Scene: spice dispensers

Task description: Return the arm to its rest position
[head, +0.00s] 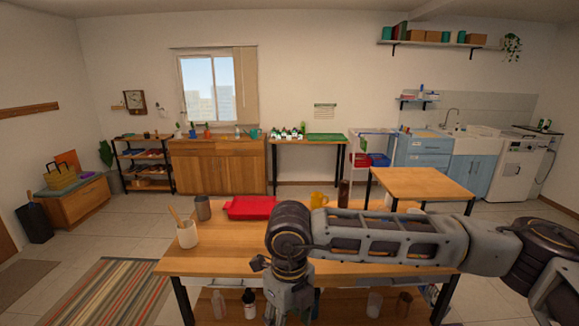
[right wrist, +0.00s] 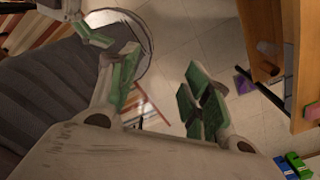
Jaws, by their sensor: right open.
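My right arm (head: 385,234) comes in from the right and reaches across the near wooden table. Its forearm hangs down at the table's front edge. My right gripper (right wrist: 160,82) shows in the right wrist view with its green-padded fingers apart and nothing between them. In the head view the arm's lower end runs off the bottom edge. A pale finger with a green pad (right wrist: 95,36) at the upper left of the right wrist view may be part of my left gripper; its opening cannot be judged. My left arm does not show in the head view.
The near table (head: 215,262) holds a red tray (head: 250,207), a yellow mug (head: 319,200), a utensil crock (head: 187,234) and a dark canister (head: 203,208). Jars stand on its lower shelf. A smaller table (head: 420,184) stands behind right.

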